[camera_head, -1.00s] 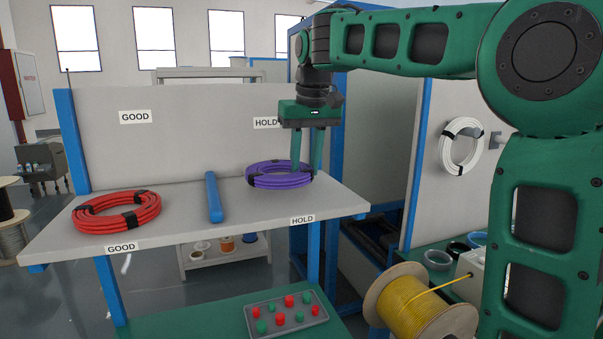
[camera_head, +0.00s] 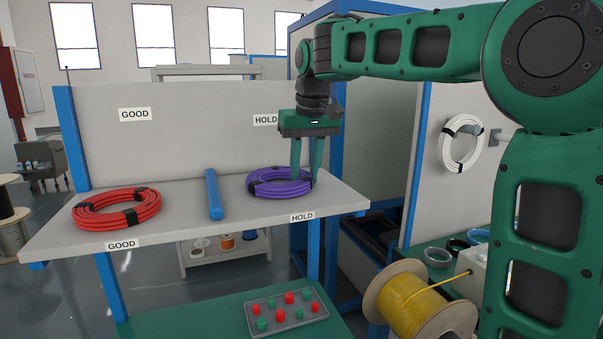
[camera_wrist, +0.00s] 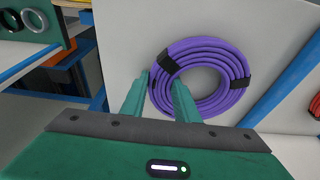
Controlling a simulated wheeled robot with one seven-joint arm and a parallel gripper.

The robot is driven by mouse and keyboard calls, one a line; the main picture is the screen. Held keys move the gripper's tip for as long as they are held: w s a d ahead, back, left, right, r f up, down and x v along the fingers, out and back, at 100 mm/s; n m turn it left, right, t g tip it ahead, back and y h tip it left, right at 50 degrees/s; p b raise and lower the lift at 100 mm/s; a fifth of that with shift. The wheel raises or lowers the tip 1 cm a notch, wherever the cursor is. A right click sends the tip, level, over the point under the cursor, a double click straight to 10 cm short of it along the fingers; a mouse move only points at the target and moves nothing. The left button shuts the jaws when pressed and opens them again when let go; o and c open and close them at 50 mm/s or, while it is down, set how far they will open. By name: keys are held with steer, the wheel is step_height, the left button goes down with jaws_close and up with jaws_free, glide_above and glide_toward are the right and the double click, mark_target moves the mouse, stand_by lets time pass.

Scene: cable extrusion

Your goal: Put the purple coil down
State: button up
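The purple coil (camera_head: 268,188), with black bands, lies flat and appears to rest on the HOLD side of the shelf (camera_head: 235,225). My gripper (camera_head: 305,178) points down at the coil's right part, with one finger on each side of the ring. In the wrist view the fingers (camera_wrist: 161,80) straddle the strands of the purple coil (camera_wrist: 236,97), one at the outer edge and one toward the hole. They look closed on the ring. The fingertips are partly hidden, and any small gap to the shelf cannot be told.
A blue divider bar (camera_head: 214,195) lies left of the purple coil. A red coil (camera_head: 116,210) lies on the GOOD side. The back panel (camera_head: 185,140) stands behind. A white coil (camera_head: 461,142) hangs at right, and a yellow cable spool (camera_head: 415,305) stands below.

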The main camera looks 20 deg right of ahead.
steer(key=o, duration=0.4)
steer(key=shift+f, duration=0.2)
steer(key=shift+d+f, duration=0.1)
steer(key=shift+d, duration=0.05)
steer(key=v, duration=0.6)
steer(key=shift+w, duration=0.2)
steer(key=shift+v, duration=1.35)
steer(key=shift+r, duration=0.2)
steer(key=shift+r, duration=0.1)
steer(key=shift+w+v, duration=0.15)
steer(key=shift+v, duration=0.8)
steer(key=shift+w+v, duration=0.15)
steer(key=shift+v, duration=0.8)
